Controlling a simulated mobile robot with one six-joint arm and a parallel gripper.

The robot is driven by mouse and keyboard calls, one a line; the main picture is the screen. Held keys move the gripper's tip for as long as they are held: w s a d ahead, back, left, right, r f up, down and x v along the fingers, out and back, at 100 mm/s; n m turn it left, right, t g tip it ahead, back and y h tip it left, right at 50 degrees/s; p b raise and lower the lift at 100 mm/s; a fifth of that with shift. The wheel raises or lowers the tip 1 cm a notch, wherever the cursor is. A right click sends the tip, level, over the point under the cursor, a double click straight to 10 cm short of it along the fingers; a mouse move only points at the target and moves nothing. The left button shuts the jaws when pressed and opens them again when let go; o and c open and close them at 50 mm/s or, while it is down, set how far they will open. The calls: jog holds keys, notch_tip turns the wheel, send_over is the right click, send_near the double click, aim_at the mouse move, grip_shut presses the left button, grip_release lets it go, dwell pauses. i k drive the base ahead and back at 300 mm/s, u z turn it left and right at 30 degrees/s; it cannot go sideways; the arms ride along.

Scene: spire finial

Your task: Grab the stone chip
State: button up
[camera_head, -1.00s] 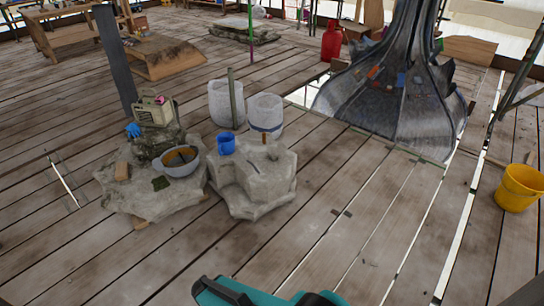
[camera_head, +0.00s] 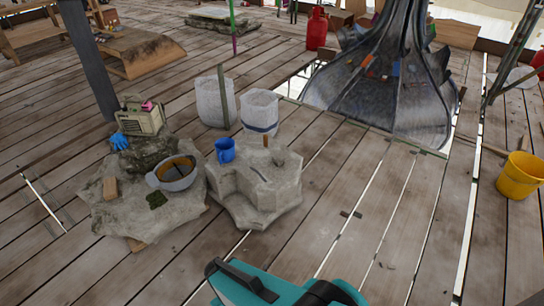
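I cannot make out the stone chip for certain. A pale carved stone block (camera_head: 262,203) stands on the plank floor near the middle, with a small dark spot on its top that is too small to tell. A flat rough stone slab (camera_head: 125,217) lies to its left and bears a small brown block (camera_head: 110,188) and a dark greenish flat piece (camera_head: 157,200). A teal and black part at the bottom edge looks like mine. No gripper fingers show.
A blue mug (camera_head: 225,150) stands on the carved block. Two pale bins (camera_head: 215,103) stand behind. A yellow bucket (camera_head: 520,176) is at right. The planks in front are clear.

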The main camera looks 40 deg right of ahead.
aim_at(278, 159)
jog(key=u, duration=0.05)
jog(key=i, duration=0.95)
jog(key=u, duration=0.25)
